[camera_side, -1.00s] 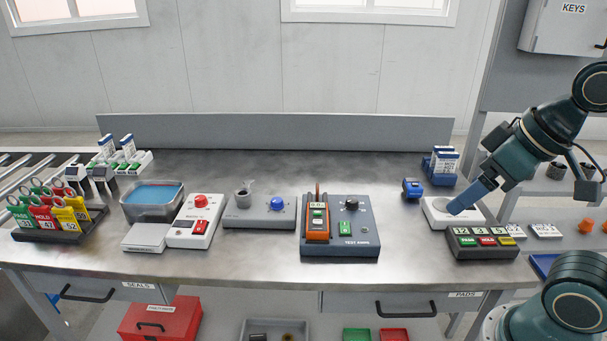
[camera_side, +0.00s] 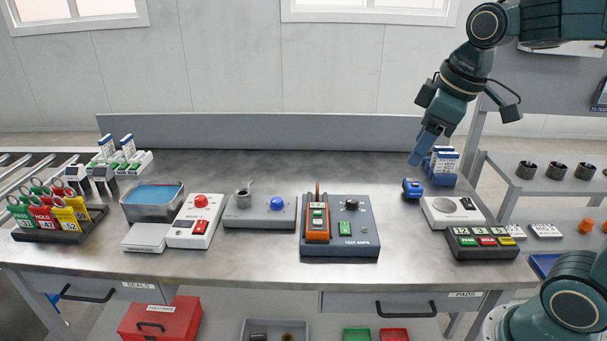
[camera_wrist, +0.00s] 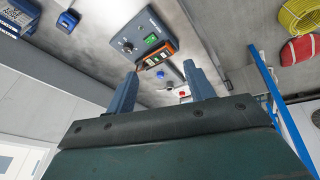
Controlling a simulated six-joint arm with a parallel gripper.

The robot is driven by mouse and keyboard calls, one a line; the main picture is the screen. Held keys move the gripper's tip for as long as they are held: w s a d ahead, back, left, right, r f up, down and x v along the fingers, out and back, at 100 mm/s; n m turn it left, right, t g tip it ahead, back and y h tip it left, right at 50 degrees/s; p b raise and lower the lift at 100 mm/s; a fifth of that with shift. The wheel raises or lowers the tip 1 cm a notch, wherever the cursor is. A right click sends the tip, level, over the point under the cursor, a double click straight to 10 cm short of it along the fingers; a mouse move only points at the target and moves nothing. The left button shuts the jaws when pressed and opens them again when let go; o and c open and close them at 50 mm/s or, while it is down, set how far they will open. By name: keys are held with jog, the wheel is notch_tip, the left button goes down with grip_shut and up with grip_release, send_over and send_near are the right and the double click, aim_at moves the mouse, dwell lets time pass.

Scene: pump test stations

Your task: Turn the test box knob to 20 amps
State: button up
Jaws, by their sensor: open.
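The test box (camera_side: 340,247), a dark grey panel marked TEST AMPS, stands at the middle of the bench. Its black knob (camera_side: 351,204) is at the upper right of the panel; the pointer setting is too small to read. An orange clamp meter (camera_side: 317,222) sits on its left side, and a green switch (camera_side: 345,228) is below the knob. In the wrist view the test box (camera_wrist: 132,28) and knob (camera_wrist: 128,47) show beyond the fingers. My gripper (camera_side: 420,160) is raised at the back right, well apart from the knob. Its fingers (camera_wrist: 165,88) are spread and empty.
A blue device (camera_side: 412,189) and a blue holder with boxes (camera_side: 442,168) stand below my gripper. A white unit with a round grey pad (camera_side: 435,216) and a three-button box (camera_side: 483,242) are at the right. A grey unit with a blue knob (camera_side: 258,216) is left of the test box.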

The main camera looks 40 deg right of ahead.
jog(key=w+d+f+n+g, duration=0.1)
jog(key=w+d+n, duration=0.15)
jog(key=w, duration=0.55)
jog(key=n+g, duration=0.3)
jog(key=n, duration=0.4)
send_over(352, 200)
notch_tip(352, 200, down, 15)
jog(key=shift+r, duration=0.1)
jog(key=shift+s+f, duration=0.1)
jog(key=shift+f, duration=6.8)
jog(key=c, duration=1)
jog(key=shift+o, duration=0.2)
